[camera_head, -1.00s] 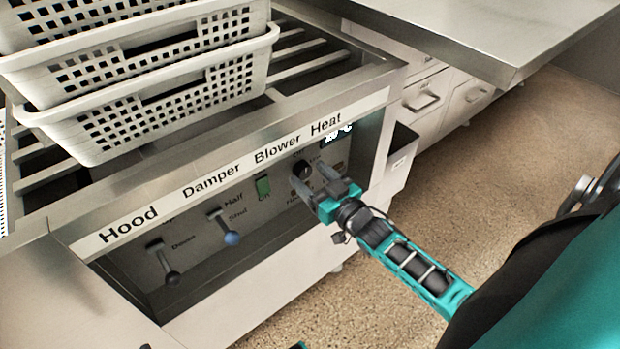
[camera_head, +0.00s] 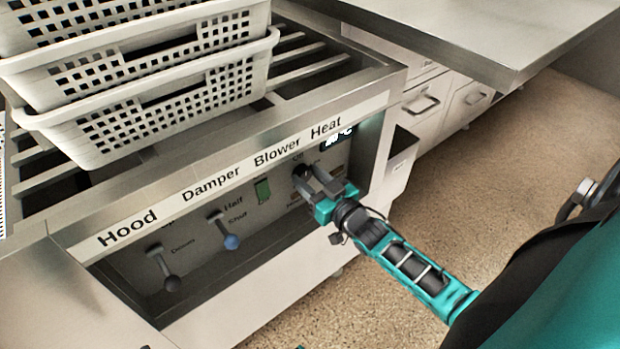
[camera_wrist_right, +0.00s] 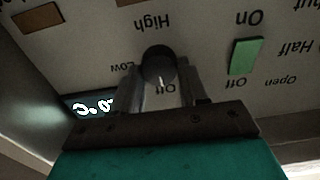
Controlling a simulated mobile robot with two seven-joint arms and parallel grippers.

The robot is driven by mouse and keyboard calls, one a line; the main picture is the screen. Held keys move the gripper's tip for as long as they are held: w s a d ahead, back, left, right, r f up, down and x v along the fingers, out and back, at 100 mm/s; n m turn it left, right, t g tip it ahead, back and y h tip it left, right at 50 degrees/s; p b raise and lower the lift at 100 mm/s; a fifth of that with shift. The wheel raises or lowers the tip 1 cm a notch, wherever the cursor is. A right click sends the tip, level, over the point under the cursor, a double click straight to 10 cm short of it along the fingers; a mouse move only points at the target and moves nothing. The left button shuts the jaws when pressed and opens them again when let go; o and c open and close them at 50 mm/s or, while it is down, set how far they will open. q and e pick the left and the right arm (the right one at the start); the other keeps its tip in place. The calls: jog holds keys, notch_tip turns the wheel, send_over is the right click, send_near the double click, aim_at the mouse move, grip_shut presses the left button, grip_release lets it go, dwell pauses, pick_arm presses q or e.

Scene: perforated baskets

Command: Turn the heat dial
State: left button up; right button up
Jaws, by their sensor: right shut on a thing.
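The heat dial (camera_head: 302,171) is a round black knob on the control panel, under the "Heat" label. My right gripper (camera_head: 314,180) reaches it from the lower right, with its fingers shut on the dial. In the right wrist view the dial (camera_wrist_right: 158,66) sits between the two fingertips (camera_wrist_right: 160,82), with a pale mark on its lower edge facing "Off". "Low" and "High" are printed around it. A lit temperature display (camera_head: 338,134) is above right of the dial; its digits are not clear. My left gripper is not in view.
The green blower switch (camera_head: 262,190), blue-knobbed damper lever (camera_head: 231,241) and hood lever (camera_head: 171,282) are left of the dial. White perforated baskets (camera_head: 150,118) are stacked on the slatted top. A steel counter (camera_head: 500,40) is at upper right.

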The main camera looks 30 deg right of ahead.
pick_arm(q)
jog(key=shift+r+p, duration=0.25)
jog(key=shift+p, duration=0.05)
pick_arm(e)
jog(key=shift+m, duration=0.3)
jog(key=shift+r, duration=0.1)
jog(key=m+p, duration=0.1)
jog(key=m, duration=0.1)
jog(key=shift+m+p, duration=0.3)
jog(key=shift+m, duration=0.1)
jog(key=m+p, duration=0.1)
jog(key=m, duration=0.3)
jog(key=shift+d, duration=0.15)
jog(key=m, duration=0.5)
jog(key=shift+f, duration=0.25)
jog(key=m, duration=0.3)
jog(key=shift+b, duration=0.3)
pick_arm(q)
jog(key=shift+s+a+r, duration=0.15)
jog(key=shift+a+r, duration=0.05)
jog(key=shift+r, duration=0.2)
pick_arm(e)
jog(key=shift+m, duration=1)
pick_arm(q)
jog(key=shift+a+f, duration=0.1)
pick_arm(e)
jog(key=shift+m, duration=0.3)
